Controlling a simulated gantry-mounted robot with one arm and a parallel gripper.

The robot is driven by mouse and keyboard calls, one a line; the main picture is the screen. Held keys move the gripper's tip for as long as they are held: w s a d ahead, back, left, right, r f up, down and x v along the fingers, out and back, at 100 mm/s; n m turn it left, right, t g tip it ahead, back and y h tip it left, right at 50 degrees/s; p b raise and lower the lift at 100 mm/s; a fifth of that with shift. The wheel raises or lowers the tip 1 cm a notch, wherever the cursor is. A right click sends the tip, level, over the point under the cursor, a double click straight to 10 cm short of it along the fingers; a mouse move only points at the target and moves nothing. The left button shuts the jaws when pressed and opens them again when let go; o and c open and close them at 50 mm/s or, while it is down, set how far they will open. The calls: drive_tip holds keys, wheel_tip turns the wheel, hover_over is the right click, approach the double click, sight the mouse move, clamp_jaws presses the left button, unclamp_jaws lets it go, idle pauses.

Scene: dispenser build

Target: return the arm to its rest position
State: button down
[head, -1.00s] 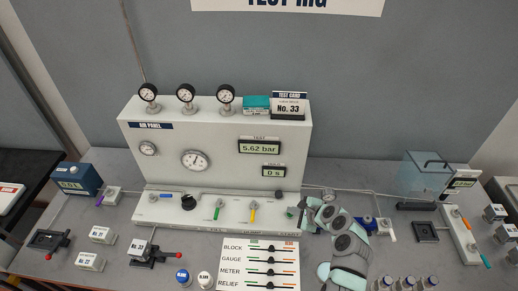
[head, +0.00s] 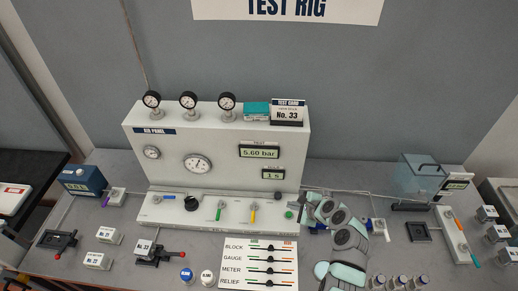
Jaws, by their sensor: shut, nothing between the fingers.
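My gripper (head: 302,213) is small and dark at the arm's end, beside the right end of the panel's base. It is shut and empty. A green button (head: 289,214) on that base shows just left of it. My gripper looks apart from the button, though the gap is small.
The panel base carries a black knob (head: 191,203), a green lever (head: 219,211) and a yellow lever (head: 253,213). A slider board (head: 259,264) lies left of my arm. A clear box (head: 419,177) stands at the right.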

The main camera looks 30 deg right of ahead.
wheel_tip(320, 180, up, 2)
drive_tip(key=shift+p, duration=0.55)
drive_tip(key=shift+f, duration=0.1)
